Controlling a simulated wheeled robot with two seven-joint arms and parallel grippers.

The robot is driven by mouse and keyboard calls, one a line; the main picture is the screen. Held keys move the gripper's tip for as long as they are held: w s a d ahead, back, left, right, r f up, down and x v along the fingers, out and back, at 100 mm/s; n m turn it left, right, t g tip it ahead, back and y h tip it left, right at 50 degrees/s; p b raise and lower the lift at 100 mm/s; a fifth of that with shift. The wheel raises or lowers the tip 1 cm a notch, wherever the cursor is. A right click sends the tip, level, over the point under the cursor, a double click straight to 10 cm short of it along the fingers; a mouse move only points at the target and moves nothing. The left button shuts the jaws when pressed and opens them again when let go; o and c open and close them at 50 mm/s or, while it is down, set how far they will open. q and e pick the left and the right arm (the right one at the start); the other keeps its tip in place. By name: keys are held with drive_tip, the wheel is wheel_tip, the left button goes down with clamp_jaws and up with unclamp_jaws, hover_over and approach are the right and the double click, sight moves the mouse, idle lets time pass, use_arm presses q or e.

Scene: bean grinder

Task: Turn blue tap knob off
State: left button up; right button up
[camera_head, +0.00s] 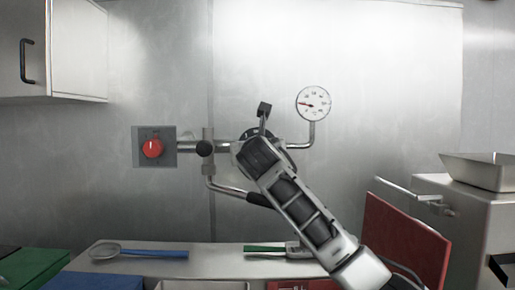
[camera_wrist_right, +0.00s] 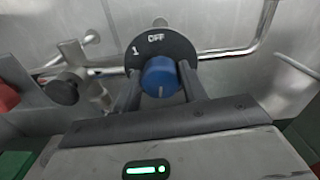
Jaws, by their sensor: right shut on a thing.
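The blue tap knob (camera_wrist_right: 160,78) shows in the right wrist view, in front of a black round dial plate (camera_wrist_right: 160,48) marked "OFF" and "1". A white line on the knob's face points down toward my gripper, in the lower part of the face. My right gripper (camera_wrist_right: 162,88) has one finger on each side of the knob and is shut on it. In the head view my right gripper (camera_head: 258,143) covers the knob, and only part of the black dial (camera_head: 252,133) shows behind it. My left gripper is in neither view.
A pressure gauge (camera_head: 313,103) stands on the pipe right of the tap. A red button (camera_head: 152,148) on a grey box is at the left. The counter (camera_head: 215,254) below holds a blue-handled strainer (camera_head: 135,251). A red panel (camera_head: 403,242) is near my right arm.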

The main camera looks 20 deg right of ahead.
use_arm(q)
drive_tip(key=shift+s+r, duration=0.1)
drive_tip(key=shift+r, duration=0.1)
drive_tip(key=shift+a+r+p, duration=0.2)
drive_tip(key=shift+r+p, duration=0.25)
drive_tip(key=shift+p, duration=0.8)
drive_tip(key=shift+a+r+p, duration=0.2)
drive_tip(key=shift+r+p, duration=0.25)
drive_tip(key=shift+p, duration=0.75)
use_arm(e)
drive_tip(key=shift+d+f+m, duration=0.1)
drive_tip(key=shift+f+m, duration=0.05)
drive_tip(key=shift+m, duration=5.5)
drive_tip(key=shift+a+f+m, duration=0.1)
drive_tip(key=shift+m, duration=5.5)
drive_tip(key=shift+d+f+m, duration=0.1)
drive_tip(key=shift+f+m, duration=0.05)
drive_tip(key=shift+m, duration=5.5)
